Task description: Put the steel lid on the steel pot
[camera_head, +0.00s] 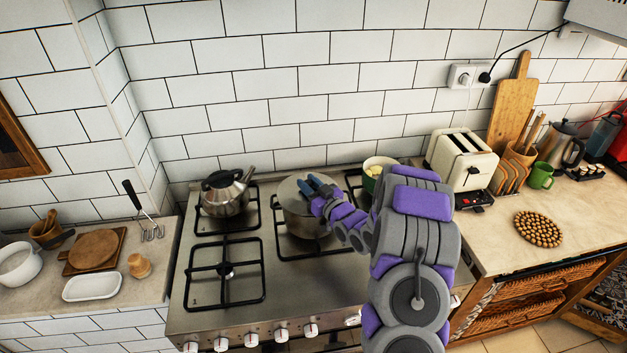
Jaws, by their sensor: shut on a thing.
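The steel pot (297,222) stands on a back burner of the stove, right of the kettle. The round steel lid (291,193) is at the top of the pot and covers its opening in this view. I cannot tell whether it rests on the rim or is held slightly above it. The grip point is small and partly hidden by the fingers. My arm hides the right side of the stove.
A steel kettle (226,193) stands on the back left burner. A green pot (375,174) is behind my arm, near the white toaster (462,158). The front left burner (224,272) is empty. A tiled wall (270,90) closes off the back.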

